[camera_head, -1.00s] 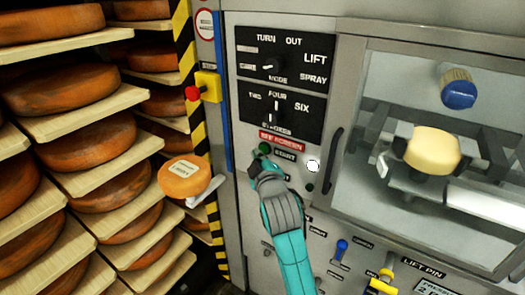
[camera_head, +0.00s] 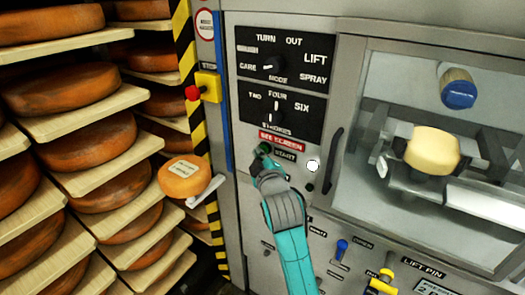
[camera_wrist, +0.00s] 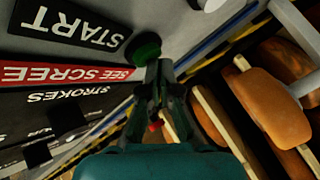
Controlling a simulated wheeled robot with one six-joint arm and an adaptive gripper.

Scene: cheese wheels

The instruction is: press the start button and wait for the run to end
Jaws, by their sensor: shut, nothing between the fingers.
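The green start button (camera_head: 265,148) sits on the grey machine panel, beside the "START" label and under the red "SEE SCREEN" label. In the wrist view the button (camera_wrist: 143,47) is at the top, right at my fingertips. My gripper (camera_head: 260,163) is shut and empty, its tips at the lower edge of the button. In the wrist view my gripper (camera_wrist: 158,70) covers part of the button's near side. I cannot tell whether the tips touch it or whether it is pressed in.
A windowed chamber at the right holds a pale cheese wheel (camera_head: 432,150). A red stop button on a yellow box (camera_head: 207,87) is at upper left. Shelves of cheese wheels (camera_head: 65,88) fill the left. Blue and yellow levers (camera_head: 342,248) are below right.

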